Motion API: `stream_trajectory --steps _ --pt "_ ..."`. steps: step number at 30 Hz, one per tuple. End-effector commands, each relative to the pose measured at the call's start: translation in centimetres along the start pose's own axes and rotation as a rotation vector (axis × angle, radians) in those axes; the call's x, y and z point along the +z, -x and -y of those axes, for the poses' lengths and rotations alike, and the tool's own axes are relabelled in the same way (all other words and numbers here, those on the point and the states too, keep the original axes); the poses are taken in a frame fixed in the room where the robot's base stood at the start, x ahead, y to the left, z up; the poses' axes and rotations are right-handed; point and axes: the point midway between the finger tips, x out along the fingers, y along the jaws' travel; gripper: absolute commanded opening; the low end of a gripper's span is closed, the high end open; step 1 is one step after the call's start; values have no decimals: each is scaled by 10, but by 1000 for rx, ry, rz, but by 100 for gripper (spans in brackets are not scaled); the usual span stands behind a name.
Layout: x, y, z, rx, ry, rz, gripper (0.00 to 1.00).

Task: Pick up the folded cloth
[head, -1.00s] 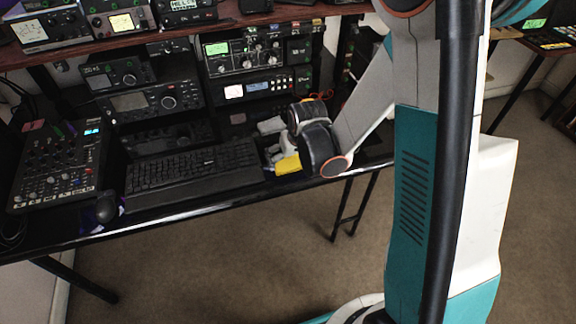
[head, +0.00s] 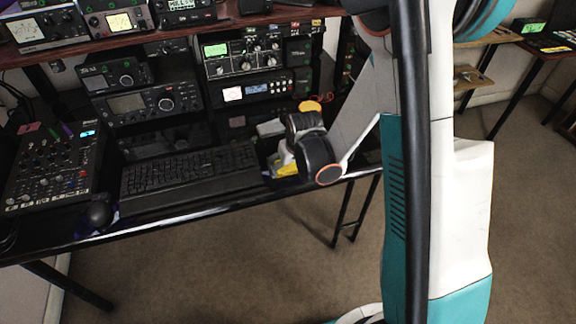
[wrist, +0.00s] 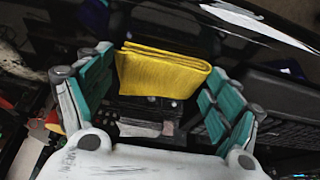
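The folded yellow cloth (wrist: 165,72) lies between the two teal-padded fingers of my gripper (wrist: 160,75) in the wrist view. Its ends come close to the pads on both sides; I cannot tell whether they touch. The fingers are wide apart. In the head view, my gripper (head: 284,158) is low over the right end of the black desk. The cloth (head: 287,170) shows there as a small yellow patch under it, partly hidden by the gripper. I see no clear gap between cloth and desk.
A black keyboard (head: 190,172) lies just left of the gripper, with a mouse (head: 99,213) and mixer (head: 55,165) farther left. Radios (head: 150,100) and a shelf (head: 130,38) stand behind. The desk's front edge (head: 215,207) is close by.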

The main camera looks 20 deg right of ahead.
Motion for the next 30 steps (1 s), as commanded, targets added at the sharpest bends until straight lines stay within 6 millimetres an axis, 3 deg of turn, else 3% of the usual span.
stream_trajectory --steps 10,16,20,30 --pt "-1 2 0 0 0 0 63" --pt "-8 19 0 0 0 0 63" --pt "-17 42 0 0 0 0 63" --pt "-53 128 0 0 0 0 63"
